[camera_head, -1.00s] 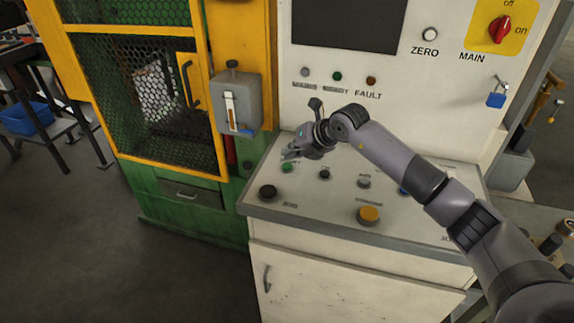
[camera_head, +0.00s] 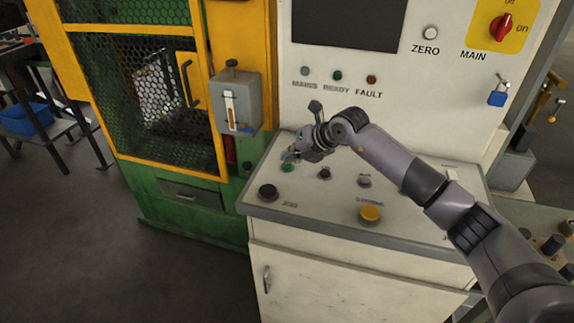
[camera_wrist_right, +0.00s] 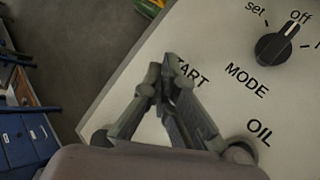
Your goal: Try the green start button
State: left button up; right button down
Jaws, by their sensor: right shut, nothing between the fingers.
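The green start button (camera_head: 287,168) is on the sloping desk of the control panel, near its back left. My right gripper (camera_head: 290,157) is shut and empty, its fingertips close over the button in the head view. I cannot tell whether they touch it. In the right wrist view the shut fingers (camera_wrist_right: 163,88) point at the panel beside the partly covered START label (camera_wrist_right: 190,75); the button itself is hidden there. My left gripper is not in view.
A black mode knob (camera_wrist_right: 275,48) sits near the label, its pointer toward "off". A black button (camera_head: 268,192) and a yellow button (camera_head: 370,214) are nearer the desk's front. A grey lever box (camera_head: 236,102) hangs on the yellow machine frame to the left.

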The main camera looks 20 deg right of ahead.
jog(key=shift+f, duration=0.3)
jog(key=shift+r, duration=0.1)
dwell(0.3)
jog(key=shift+r+p, duration=0.35)
jog(key=shift+r, duration=0.45)
jog(key=shift+r+p, duration=1.6)
jog(key=shift+r, duration=0.95)
jog(key=shift+f, duration=0.1)
